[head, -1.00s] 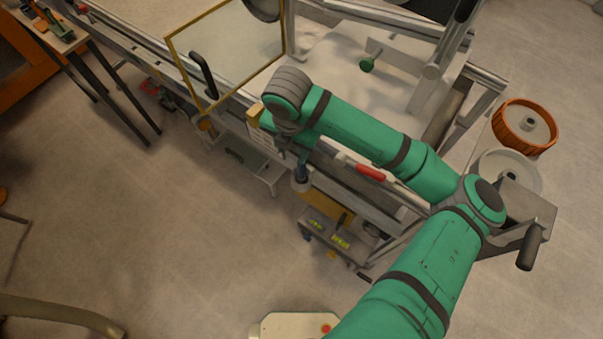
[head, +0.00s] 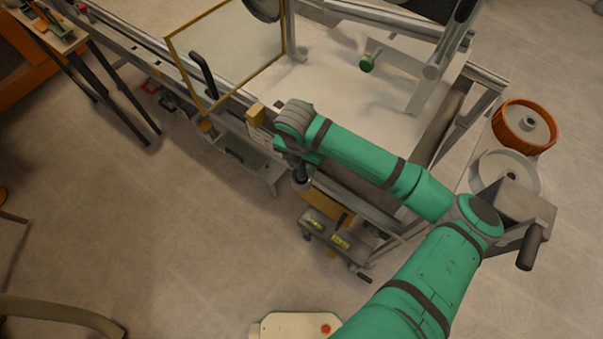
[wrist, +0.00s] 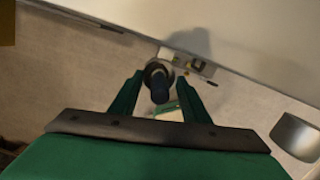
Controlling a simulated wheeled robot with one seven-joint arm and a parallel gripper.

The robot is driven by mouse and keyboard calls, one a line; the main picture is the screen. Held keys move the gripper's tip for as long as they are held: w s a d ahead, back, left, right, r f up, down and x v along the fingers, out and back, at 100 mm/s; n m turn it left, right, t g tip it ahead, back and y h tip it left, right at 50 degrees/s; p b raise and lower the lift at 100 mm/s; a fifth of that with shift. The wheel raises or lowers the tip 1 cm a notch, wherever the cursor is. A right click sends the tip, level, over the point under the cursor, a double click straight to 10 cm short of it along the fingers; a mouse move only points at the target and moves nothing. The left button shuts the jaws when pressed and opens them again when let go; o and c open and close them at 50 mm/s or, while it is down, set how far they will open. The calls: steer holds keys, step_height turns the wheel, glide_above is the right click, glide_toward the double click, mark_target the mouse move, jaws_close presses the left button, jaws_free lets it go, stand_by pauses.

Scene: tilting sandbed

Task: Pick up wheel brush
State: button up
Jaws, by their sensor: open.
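What looks like the wheel brush shows as a dark blue upright handle (wrist: 160,91) between my fingers in the wrist view, standing in a round grey cup. In the head view the handle (head: 301,174) rises from the cup on the near side of the sandbed frame, partly hidden by my wrist. Its bristles are not visible. My gripper (wrist: 160,79) is open, with one green finger on each side of the handle; I cannot tell whether they touch it. In the head view the fingers are mostly hidden by my wrist.
The sandbed (head: 335,78) lies behind my arm. A framed clear panel (head: 230,50) with a black handle stands at its left. A small box with yellow levels (head: 330,236) sits below the cup. Floor at left is open.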

steer(key=shift+w+f, duration=0.1)
steer(key=shift+f, duration=0.55)
jaws_close()
steer(key=shift+r, duration=0.1)
